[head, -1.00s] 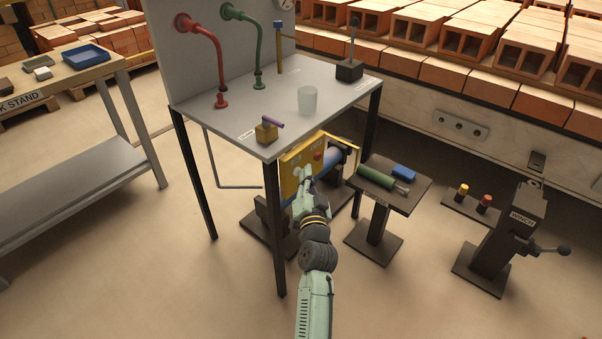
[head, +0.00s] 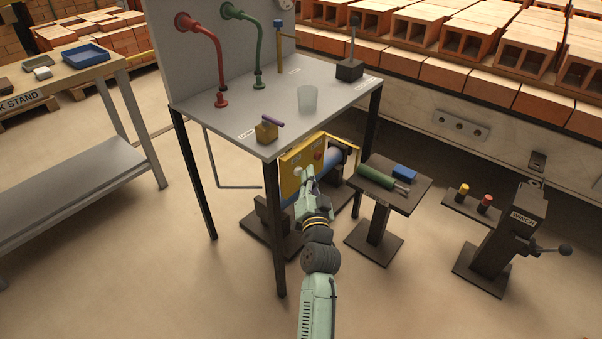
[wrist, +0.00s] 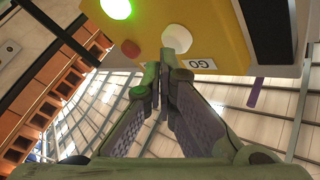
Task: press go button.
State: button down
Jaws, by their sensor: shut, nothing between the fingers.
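The yellow control box (head: 290,178) stands below the grey table's edge in the head view. In the wrist view the yellow panel (wrist: 215,25) fills the top. It has a pale round button (wrist: 177,38) beside the GO label (wrist: 199,64), a red button (wrist: 130,48) and a glowing green lamp (wrist: 116,8). My gripper (wrist: 166,66) is shut and empty. Its fingertips are right at the lower edge of the pale button and overlap it in the picture; I cannot tell if they touch it. In the head view my gripper (head: 309,178) hides part of the box's face.
The grey table (head: 330,85) with a glass (head: 307,99) stands above the box, its front leg (head: 275,230) close left of my arm. A small stand (head: 412,193) with a green cylinder (head: 376,178) is to the right. A winch post (head: 500,235) stands farther right.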

jog(key=shift+s+d+b, duration=0.7)
jog(key=shift+s+d, duration=0.15)
jog(key=shift+d, duration=0.35)
jog(key=shift+s+d+b, duration=0.7)
jog(key=shift+s+d, duration=0.15)
jog(key=shift+d, duration=0.3)
